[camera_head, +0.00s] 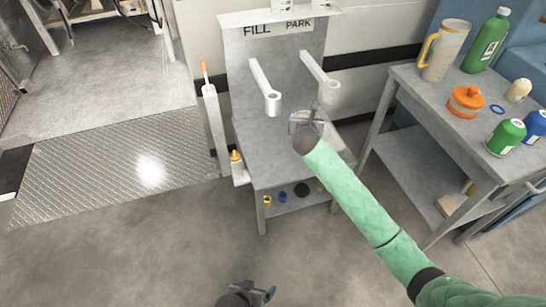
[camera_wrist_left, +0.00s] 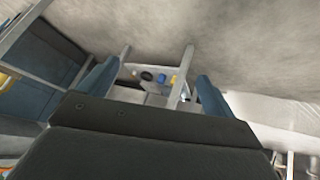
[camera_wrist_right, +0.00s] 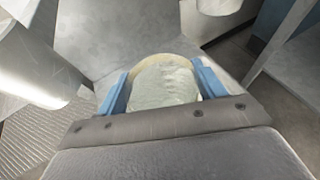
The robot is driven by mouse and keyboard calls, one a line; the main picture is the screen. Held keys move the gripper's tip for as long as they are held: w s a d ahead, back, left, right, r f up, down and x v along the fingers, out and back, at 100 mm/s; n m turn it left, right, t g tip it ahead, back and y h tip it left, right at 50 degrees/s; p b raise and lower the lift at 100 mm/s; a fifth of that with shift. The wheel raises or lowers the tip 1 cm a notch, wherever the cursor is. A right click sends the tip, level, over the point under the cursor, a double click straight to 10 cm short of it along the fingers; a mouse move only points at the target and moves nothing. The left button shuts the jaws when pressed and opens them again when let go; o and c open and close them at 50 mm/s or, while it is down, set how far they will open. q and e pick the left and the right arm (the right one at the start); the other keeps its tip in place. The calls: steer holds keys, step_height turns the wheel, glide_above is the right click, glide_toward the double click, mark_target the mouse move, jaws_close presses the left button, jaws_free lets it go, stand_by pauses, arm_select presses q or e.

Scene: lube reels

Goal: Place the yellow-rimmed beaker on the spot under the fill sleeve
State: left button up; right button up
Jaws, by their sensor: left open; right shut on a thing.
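The yellow-rimmed beaker (camera_wrist_right: 165,85) is between the blue fingers of my right gripper (camera_wrist_right: 165,92). Its pale tan-yellow rim and whitish interior show in the right wrist view. In the head view, my right gripper (camera_head: 306,120) is over the grey stand, right of the fill sleeve (camera_head: 272,103) and just below the park sleeve (camera_head: 328,91); it largely hides the beaker. The spot under the fill sleeve is not clearly visible. My left gripper (camera_head: 262,292) is open and low above the floor, apart from the stand; its spread fingers show in the left wrist view (camera_wrist_left: 155,88).
The grey stand (camera_head: 262,150) carries FILL and PARK labels and small caps on its lower shelf. The right-hand table (camera_head: 420,95) holds a jug (camera_head: 443,50), bottles and an orange pot. Open floor lies in front.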

arm_select(q)
steer(key=f, duration=0.3)
steer(key=f+b, duration=0.1)
steer(key=shift+s+f, duration=0.2)
steer(key=shift+s, duration=0.2)
arm_select(e)
steer(key=w+a+f, duration=0.2)
steer(key=a+f, duration=0.8)
steer(key=a, duration=0.1)
steer(key=shift+f, duration=0.4)
arm_select(q)
steer(key=shift+r, duration=0.1)
arm_select(e)
steer(key=shift+a, duration=0.1)
steer(key=o, duration=0.9)
steer(key=shift+f, duration=0.1)
steer(key=shift+c, duration=0.2)
steer(key=o, duration=0.4)
arm_select(q)
steer(key=shift+w+r+t, duration=0.35)
steer(key=shift+r+t, duration=0.05)
steer(key=shift+r, duration=0.1)
steer(key=shift+f, duration=0.1)
